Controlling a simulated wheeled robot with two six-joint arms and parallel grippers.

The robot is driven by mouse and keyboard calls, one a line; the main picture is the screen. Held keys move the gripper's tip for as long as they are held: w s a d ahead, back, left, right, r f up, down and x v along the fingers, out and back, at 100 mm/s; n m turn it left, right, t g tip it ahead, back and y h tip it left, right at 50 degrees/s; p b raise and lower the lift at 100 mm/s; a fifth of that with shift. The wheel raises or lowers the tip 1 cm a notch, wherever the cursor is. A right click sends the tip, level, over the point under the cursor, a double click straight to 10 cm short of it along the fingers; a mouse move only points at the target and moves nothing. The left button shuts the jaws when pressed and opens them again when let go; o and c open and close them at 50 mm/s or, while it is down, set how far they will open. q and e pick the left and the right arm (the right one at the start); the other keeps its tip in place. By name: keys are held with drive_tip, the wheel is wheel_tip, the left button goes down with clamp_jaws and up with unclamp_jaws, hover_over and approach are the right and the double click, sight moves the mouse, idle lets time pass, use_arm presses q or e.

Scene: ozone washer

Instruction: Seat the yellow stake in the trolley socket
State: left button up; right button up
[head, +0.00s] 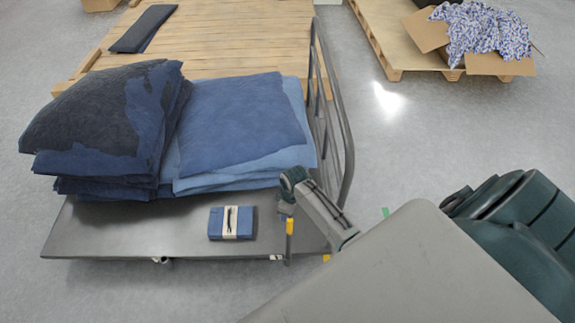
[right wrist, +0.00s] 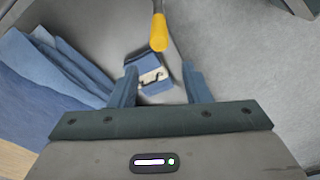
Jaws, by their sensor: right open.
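The yellow stake (head: 289,227) stands roughly upright at the trolley's front edge, near its right corner, with a dark lower part. Its yellow end (right wrist: 158,32) also shows at the top middle of the right wrist view. The trolley (head: 105,235) has a grey deck and a tubular rail on its right side. The socket cannot be made out, so I cannot tell whether the stake's foot is in it. My right gripper (head: 287,207) is close above the stake's yellow end. In the wrist view its fingers (right wrist: 160,88) are apart, with the stake beyond them. My left gripper is out of view.
A banded blue bundle (head: 232,223) lies on the deck close to the stake. Dark (head: 85,115) and lighter blue (head: 240,115) folded stacks fill the deck's back. A wooden pallet (head: 225,35) is behind, and another pallet (head: 385,40) bears an open carton. Grey floor at right is clear.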

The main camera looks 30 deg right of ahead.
wheel_tip(320, 180, up, 13)
drive_tip(key=s, duration=0.1)
drive_tip(key=shift+d+b, duration=0.35)
drive_tip(key=shift+d, duration=0.05)
drive_tip(key=shift+s, duration=0.1)
drive_tip(key=s+d+f+m, duration=0.1)
drive_tip(key=s+f, duration=0.3)
drive_tip(key=f, duration=0.5)
drive_tip(key=s+f+m+h, duration=0.1)
drive_tip(key=s+f+m, duration=0.15)
drive_tip(key=f, duration=0.55)
drive_tip(key=s+d+f+m, duration=0.1)
drive_tip(key=s+f, duration=0.4)
drive_tip(key=f, duration=0.4)
drive_tip(key=s+a+f, duration=0.1)
drive_tip(key=s+f, duration=0.4)
drive_tip(key=s, duration=0.5)
drive_tip(key=s+a+f+m, duration=0.1)
drive_tip(key=s+f, duration=0.5)
drive_tip(key=s, duration=0.4)
drive_tip(key=s+f+m, duration=0.1)
drive_tip(key=s+f, duration=0.4)
drive_tip(key=s, duration=0.5)
drive_tip(key=shift+a+f+h, duration=0.3)
drive_tip(key=shift+a+f, duration=0.1)
drive_tip(key=shift+s, duration=0.1)
